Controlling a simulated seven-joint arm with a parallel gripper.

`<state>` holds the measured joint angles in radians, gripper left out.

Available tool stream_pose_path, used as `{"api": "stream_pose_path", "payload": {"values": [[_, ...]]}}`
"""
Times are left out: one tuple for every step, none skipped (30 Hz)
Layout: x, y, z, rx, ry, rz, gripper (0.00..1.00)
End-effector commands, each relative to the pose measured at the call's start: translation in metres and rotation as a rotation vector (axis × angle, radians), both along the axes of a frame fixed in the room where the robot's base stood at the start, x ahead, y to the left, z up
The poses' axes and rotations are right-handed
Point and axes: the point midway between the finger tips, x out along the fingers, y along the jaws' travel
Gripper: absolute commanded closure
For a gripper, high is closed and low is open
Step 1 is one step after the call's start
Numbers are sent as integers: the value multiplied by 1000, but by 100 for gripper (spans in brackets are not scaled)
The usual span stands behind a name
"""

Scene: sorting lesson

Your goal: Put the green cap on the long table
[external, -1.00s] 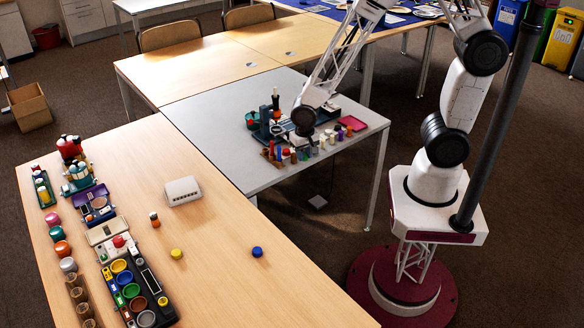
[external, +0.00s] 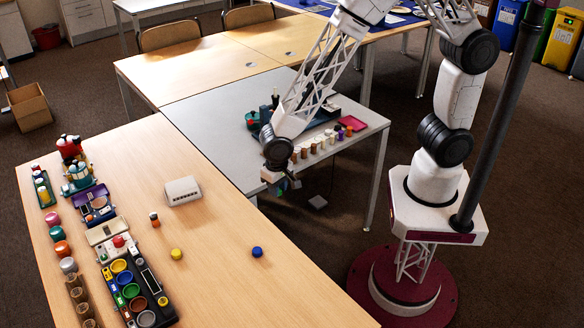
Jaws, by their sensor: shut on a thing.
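My gripper (external: 281,184) hangs at the near edge of the grey table, pointing down. It is shut on a small, dark greenish thing, which looks like the green cap (external: 283,187); the fingers and wrist partly hide it. The long wooden table (external: 215,230) is at the left and front. On its bare right part lie a yellow cap (external: 176,254) and a blue cap (external: 257,252), apart from each other.
A white box (external: 182,191) and a small orange-and-dark bottle (external: 155,219) stand on the long table. Trays, cups and jars, including a black tray (external: 158,300), fill its left side. Several small bottles (external: 322,143) and a pink tray (external: 352,124) are on the grey table.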

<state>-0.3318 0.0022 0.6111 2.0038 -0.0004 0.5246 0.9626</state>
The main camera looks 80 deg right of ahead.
Motion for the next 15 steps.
{"api": "stream_pose_path", "payload": {"values": [[1,12,-1,0,0,19,95],[2,19,0,0,0,30,95],[3,28,0,1,-1,44,95],[3,35,0,0,0,54,95],[3,42,-1,0,0,65,95],[4,51,-1,-1,1,79,95],[4,58,-1,0,1,89,95],[4,65,-1,-1,1,100,95],[4,74,-1,-1,1,113,95],[4,81,-2,-1,1,124,95],[3,88,-2,-1,1,135,95],[3,97,-2,0,0,148,95],[3,104,-2,0,0,159,95],[3,112,-2,1,-1,169,95],[2,121,-2,0,0,183,95]]}}
